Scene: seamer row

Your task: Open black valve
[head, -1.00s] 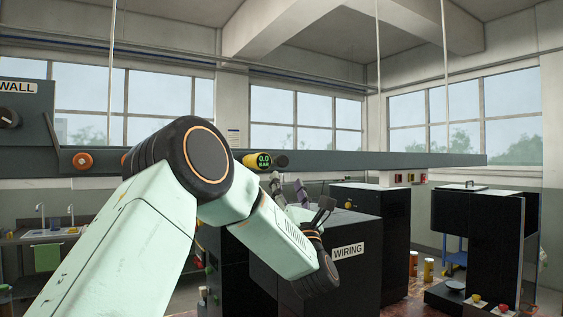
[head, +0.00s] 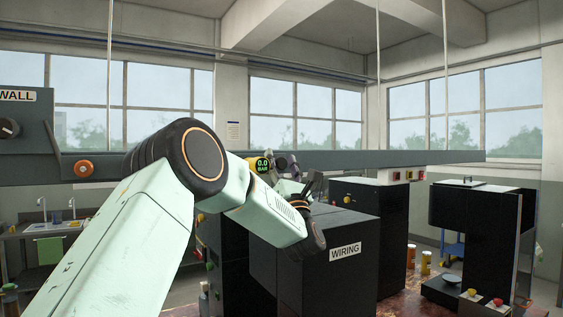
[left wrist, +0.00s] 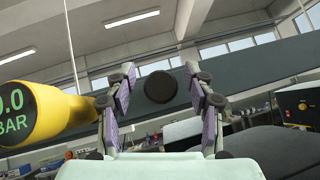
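The black valve, a round dark knob (left wrist: 161,87), is on the grey rail (left wrist: 240,68), right of the yellow gauge. In the left wrist view it appears between the two fingers of my left gripper (left wrist: 160,72), with a visible gap on both sides. The fingers are spread and hold nothing. In the head view, my left gripper (head: 298,177) is raised in front of the rail, just right of the gauge, and largely hides the knob. I cannot tell how far the fingertips are from it. My right gripper is not in view.
The yellow gauge (head: 262,165) reads 0.0 BAR; it stands close left of the fingers in the wrist view (left wrist: 45,112). An orange knob (head: 83,168) is further left on the rail. A black WIRING cabinet (head: 345,270) stands below my gripper.

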